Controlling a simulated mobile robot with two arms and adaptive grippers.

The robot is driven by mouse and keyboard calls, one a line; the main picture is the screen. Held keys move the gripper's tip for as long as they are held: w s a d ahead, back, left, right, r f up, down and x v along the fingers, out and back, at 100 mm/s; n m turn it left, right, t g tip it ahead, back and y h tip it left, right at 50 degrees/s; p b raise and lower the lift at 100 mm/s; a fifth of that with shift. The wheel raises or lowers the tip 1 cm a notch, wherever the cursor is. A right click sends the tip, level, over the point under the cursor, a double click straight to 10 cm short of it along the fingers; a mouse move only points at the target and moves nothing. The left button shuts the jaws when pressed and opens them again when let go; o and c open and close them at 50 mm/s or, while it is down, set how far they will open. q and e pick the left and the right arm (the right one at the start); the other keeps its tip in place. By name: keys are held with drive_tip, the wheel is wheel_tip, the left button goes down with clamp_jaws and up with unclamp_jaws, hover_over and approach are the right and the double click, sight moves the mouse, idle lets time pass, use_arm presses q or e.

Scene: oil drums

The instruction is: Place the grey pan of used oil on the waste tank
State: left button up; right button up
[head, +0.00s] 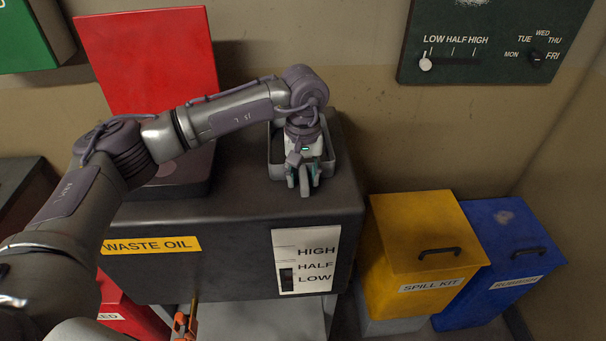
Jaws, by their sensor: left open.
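The waste tank (230,274) is a dark box with a yellow WASTE OIL label and a white HIGH/HALF/LOW gauge plate on its front. A grey pan (274,158) sits on the right part of the tank's top. My left gripper (303,188) points down over the front side of the pan, with its fingers open. The gripper and wrist hide much of the pan, and I cannot see any oil in it. I cannot tell whether the fingers touch the pan. My right gripper is not in view.
A red panel (145,60) stands upright behind a dark raised part at the tank's left. A yellow spill kit bin (410,235) and a blue bin (505,240) stand right of the tank. A dark green board (490,30) hangs on the wall. An orange object (183,325) shows below the tank.

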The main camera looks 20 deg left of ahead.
use_arm(q)
wheel_tip(320, 180, up, 11)
drive_tip(key=b, duration=0.4)
drive_tip(key=shift+f, duration=0.1)
drive_tip(key=shift+s+r, duration=0.1)
drive_tip(key=shift+r, duration=0.55)
